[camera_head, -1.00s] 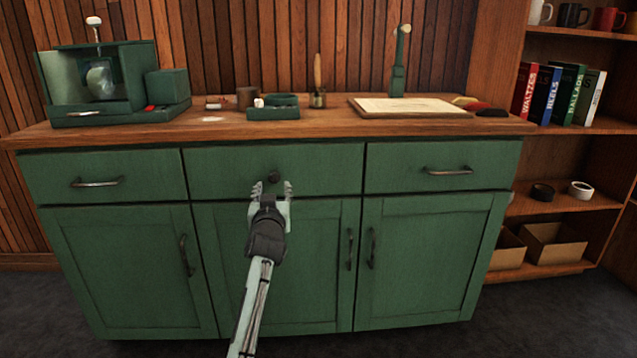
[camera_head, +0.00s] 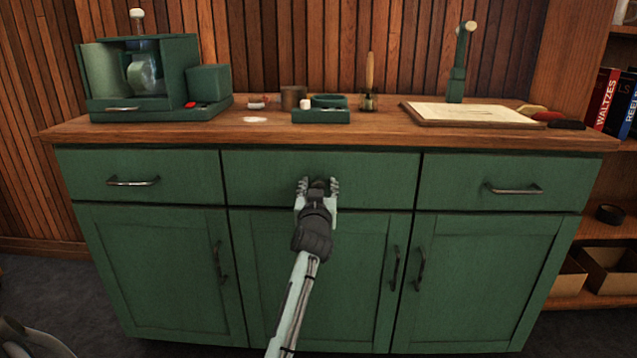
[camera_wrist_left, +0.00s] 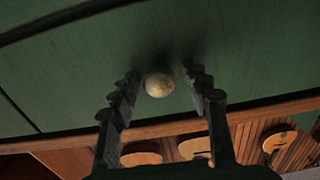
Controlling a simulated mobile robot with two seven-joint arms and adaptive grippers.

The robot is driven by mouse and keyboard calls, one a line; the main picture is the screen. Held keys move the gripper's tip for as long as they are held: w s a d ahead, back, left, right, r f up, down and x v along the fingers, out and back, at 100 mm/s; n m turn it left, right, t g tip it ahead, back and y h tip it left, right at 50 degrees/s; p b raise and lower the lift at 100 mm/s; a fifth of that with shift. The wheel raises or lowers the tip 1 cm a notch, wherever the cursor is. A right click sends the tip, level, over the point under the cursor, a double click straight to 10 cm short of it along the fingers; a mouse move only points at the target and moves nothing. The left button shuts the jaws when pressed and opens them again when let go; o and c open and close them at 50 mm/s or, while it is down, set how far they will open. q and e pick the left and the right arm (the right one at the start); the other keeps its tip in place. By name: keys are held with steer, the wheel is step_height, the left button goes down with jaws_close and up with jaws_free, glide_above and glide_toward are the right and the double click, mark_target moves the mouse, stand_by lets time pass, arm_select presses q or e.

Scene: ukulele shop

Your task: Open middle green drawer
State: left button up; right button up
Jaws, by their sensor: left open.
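The middle green drawer (camera_head: 375,182) is closed, flush with the cabinet front between two other drawers. Its round knob (camera_wrist_left: 159,84) shows in the left wrist view between the two fingers of my left gripper. In that view my left gripper (camera_wrist_left: 160,92) is open, with one finger on each side of the knob and a visible space to it. In the head view my left gripper (camera_head: 318,186) is at the drawer's front and largely hides the knob. My right gripper is not in view.
The left drawer (camera_head: 190,178) and right drawer (camera_head: 455,182) have bar handles and are shut. Cupboard doors lie below. The wooden countertop (camera_head: 210,133) holds a green coffee machine (camera_head: 140,75), a small green tray (camera_head: 320,117) and a board with paper (camera_head: 470,113). A bookshelf stands at right.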

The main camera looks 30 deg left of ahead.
arm_select(q)
steer(key=shift+w, duration=0.15)
steer(key=shift+r, duration=0.1)
jaws_close()
stand_by(0.3)
